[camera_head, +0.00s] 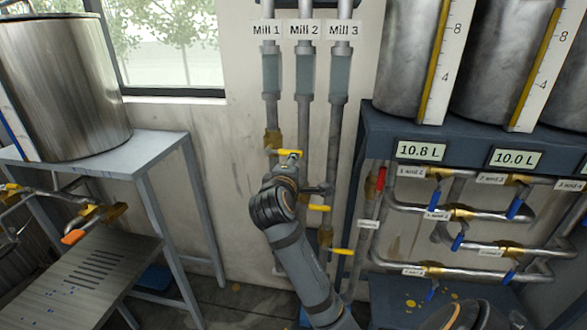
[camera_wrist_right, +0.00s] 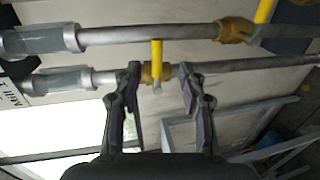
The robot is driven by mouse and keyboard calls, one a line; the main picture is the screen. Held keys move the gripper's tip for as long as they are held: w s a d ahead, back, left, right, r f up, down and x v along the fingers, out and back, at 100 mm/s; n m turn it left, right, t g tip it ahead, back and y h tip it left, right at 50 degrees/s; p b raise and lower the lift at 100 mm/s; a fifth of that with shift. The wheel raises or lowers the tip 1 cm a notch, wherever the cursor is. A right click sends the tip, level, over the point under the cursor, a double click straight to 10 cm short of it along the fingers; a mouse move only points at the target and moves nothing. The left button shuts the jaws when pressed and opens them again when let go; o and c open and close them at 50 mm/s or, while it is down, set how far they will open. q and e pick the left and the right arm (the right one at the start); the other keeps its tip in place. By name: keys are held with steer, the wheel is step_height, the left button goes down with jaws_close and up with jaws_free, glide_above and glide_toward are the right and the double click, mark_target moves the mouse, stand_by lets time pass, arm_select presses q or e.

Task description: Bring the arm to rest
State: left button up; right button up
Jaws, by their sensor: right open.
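My right arm reaches up the wall in the head view, with its right gripper (camera_head: 288,164) at the yellow valve handle (camera_head: 289,152) on the Mill 1 pipe (camera_head: 271,112). In the right wrist view the right gripper (camera_wrist_right: 160,74) is open, one finger on either side of the Mill 1 yellow handle (camera_wrist_right: 157,52). A gap shows between the handle and each finger, and neither finger is seen to close on it. My left gripper is not in view.
Lower yellow handles stick out at the Mill 2 pipe (camera_head: 319,207) and Mill 3 pipe (camera_head: 341,251). A rack (camera_head: 374,140) with tanks, readouts 10.8 L and 10.0 L, and blue-handled piping stands right. A metal table (camera_head: 150,147) with a large drum (camera_head: 68,85) stands left.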

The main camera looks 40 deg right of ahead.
steer(key=shift+w, duration=0.1)
stand_by(0.4)
